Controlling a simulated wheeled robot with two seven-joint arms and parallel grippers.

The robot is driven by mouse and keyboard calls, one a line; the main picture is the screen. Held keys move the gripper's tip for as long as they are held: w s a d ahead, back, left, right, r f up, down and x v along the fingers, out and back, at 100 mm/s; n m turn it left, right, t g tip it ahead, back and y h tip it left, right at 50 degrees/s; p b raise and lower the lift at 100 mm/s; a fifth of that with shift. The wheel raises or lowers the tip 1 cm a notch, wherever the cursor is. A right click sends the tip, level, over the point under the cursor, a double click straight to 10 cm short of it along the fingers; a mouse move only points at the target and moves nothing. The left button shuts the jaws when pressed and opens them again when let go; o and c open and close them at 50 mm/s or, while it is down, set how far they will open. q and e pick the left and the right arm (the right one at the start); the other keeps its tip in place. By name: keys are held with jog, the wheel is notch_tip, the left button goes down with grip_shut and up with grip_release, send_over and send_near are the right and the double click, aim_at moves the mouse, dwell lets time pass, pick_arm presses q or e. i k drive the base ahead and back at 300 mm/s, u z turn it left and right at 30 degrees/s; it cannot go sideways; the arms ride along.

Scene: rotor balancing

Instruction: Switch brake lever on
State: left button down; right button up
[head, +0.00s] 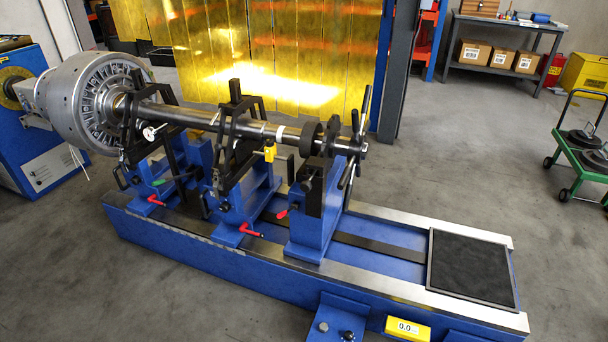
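Several small levers show on the blue balancing machine in the head view. A red-handled lever (250,231) is low on the middle pedestal, and another red lever (156,201) is low on the left pedestal. A third, short red handle (283,213) is at the left side of the right pedestal (316,218). A green handle (162,181) is on the left pedestal. I cannot tell which of these is the brake lever, or its position. Neither my left nor my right gripper is in view.
A long shaft (190,116) with a bladed rotor (85,100) lies across the pedestals. A black mat (473,266) lies at the right end of the blue bed (220,262). A green cart (585,150) stands at the right. The grey floor (450,165) between is clear.

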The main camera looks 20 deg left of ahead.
aim_at(294, 206)
jog(key=i, duration=1.05)
jog(key=u, duration=0.7)
